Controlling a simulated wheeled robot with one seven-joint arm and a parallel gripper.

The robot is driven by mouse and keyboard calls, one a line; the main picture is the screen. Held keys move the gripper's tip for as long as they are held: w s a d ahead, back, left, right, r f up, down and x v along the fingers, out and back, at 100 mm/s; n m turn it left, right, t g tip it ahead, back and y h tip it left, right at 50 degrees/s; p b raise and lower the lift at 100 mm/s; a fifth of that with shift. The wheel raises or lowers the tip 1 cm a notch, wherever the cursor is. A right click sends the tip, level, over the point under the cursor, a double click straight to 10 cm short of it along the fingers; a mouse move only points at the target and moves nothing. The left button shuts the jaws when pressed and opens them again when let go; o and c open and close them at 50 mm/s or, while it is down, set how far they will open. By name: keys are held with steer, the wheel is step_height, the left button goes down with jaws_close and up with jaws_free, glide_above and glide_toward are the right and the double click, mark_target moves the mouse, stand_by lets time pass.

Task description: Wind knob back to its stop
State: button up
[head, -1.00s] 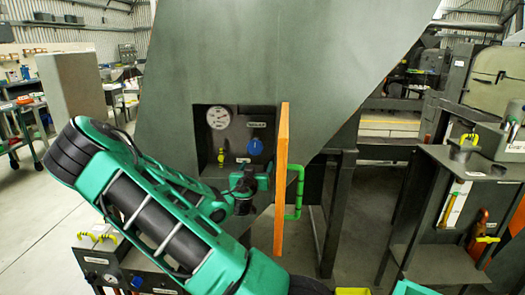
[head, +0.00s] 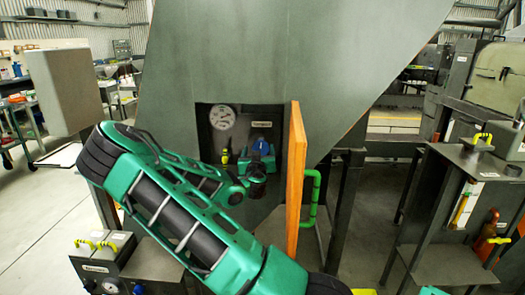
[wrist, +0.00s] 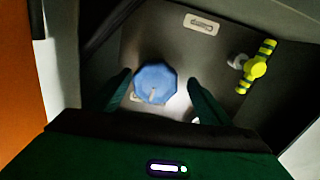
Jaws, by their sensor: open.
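The blue knob (head: 262,147) is on the panel inside a recess of the big grey-green machine, below a small label. In the wrist view the knob (wrist: 155,83) is faceted, with a pale mark on its face. My gripper (wrist: 158,86) is open, with one finger on each side of the knob and a gap visible on both sides. In the head view my gripper (head: 259,166) is at the recess, just below and overlapping the knob. Whether the fingertips reach the knob's depth is hard to tell.
An orange door (head: 296,180) stands open right of the recess, close to my gripper, with a green handle (head: 312,200) beyond. A round gauge (head: 222,117) sits upper left in the recess. A yellow valve handle (wrist: 257,68) is right of the knob in the wrist view.

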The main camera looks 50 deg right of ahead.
steer(key=shift+d, duration=0.55)
steer(key=shift+c, duration=0.6)
steer(key=c, duration=0.9)
steer(key=shift+w+n, duration=0.1)
steer(key=shift+n, duration=0.5)
steer(key=o, duration=1)
